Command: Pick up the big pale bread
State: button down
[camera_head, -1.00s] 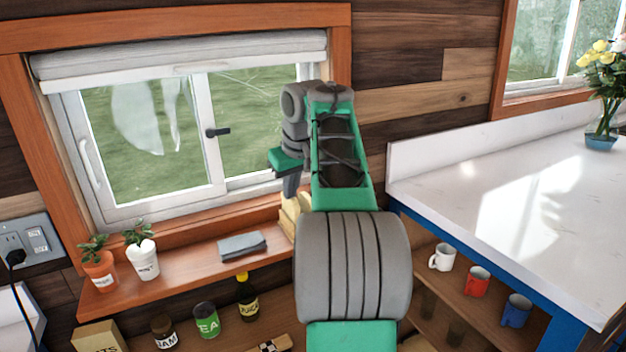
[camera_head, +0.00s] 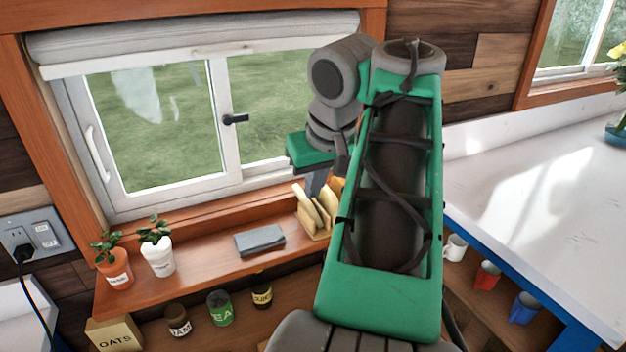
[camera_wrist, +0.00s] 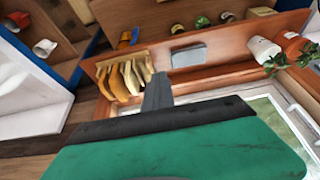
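Several bread slices stand upright in a wooden rack (camera_wrist: 97,66) at the right end of the window shelf. A tall pale slice (camera_head: 302,203) is at the rack's left in the head view. Pale slices (camera_wrist: 132,78) also show in the wrist view, with browner ones (camera_wrist: 113,86) to their left. I cannot tell for sure which slice is biggest. My gripper (camera_head: 315,184) points down at the rack, just above or behind the slices. In the wrist view a grey finger (camera_wrist: 157,93) is right beside the pale slices. Only one finger shows clearly, so its opening is hidden.
A folded grey cloth (camera_head: 259,240) lies left of the rack. Two potted plants (camera_head: 158,257) stand at the shelf's left end. The window (camera_head: 165,130) is close behind. Jars (camera_head: 220,308) are on the lower shelf, and mugs (camera_head: 487,274) under the white counter (camera_head: 530,190).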

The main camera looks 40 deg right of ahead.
jog(key=c, duration=2.2)
grip_release()
jog(key=shift+w+f, duration=0.15)
jog(key=shift+w, duration=0.15)
jog(key=c, duration=1.9)
grip_release()
jog(key=shift+s, duration=0.1)
jog(key=o, duration=1.5)
jog(key=shift+c, duration=0.2)
